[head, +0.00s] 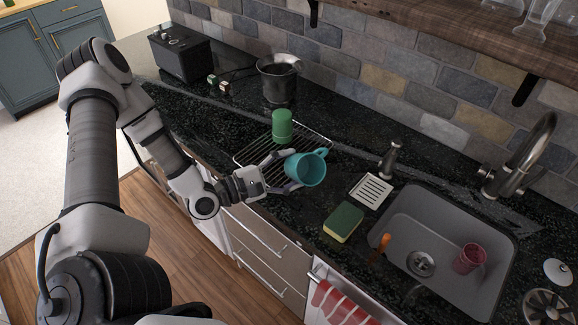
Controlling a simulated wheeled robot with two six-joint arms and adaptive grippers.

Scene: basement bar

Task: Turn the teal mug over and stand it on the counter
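The teal mug (304,171) is in the middle of the head view, by the front edge of the dark counter (285,210). It is tilted, its open mouth facing toward me and to the right, its handle at the upper right. My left gripper (291,171) comes in from the left with one finger on each side of the mug's body and appears shut on it. The mug shows in front of the wire drying rack (250,153); I cannot tell whether it touches the rack or the counter. My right gripper is not in view.
A green cup (282,125) stands upside down on the rack. To the right are a sponge (343,222), a white slotted dish (371,190), a soap dispenser (390,159) and the sink (450,225) with a red cup (468,258). A metal pot (279,80) stands behind.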

